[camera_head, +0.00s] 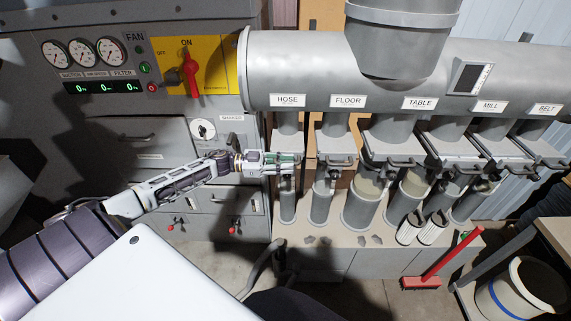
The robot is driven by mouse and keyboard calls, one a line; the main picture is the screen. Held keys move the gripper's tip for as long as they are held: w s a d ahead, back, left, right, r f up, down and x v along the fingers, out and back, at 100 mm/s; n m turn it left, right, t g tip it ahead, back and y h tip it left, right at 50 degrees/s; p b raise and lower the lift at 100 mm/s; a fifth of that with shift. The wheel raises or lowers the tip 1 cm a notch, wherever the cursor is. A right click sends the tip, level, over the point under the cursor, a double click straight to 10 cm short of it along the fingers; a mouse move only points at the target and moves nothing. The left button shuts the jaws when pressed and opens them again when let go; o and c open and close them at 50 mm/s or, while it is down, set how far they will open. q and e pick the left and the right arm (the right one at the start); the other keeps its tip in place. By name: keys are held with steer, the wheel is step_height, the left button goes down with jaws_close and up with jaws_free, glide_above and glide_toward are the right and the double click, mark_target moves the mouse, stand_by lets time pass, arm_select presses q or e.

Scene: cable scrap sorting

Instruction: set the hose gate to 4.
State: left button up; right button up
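The HOSE label (287,100) is on the big grey duct, above the leftmost drop pipe (288,124). The hose gate (290,141) sits on that pipe. My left gripper (292,163) reaches in from the left and is at the front of the hose gate. Its fingers cover the gate's handle and any scale there, so the setting cannot be read. Whether the fingers are closed on the handle is too small to tell. My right gripper is not in view.
The FLOOR gate (336,158) is close to the right, followed by the TABLE gate (393,158) and others. A fan panel with a red switch (189,75) stands left. A red broom (440,262) and a white bucket (522,290) are at lower right.

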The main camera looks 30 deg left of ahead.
arm_select(q)
jaws_close()
steer(key=shift+f, duration=0.1)
stand_by(0.4)
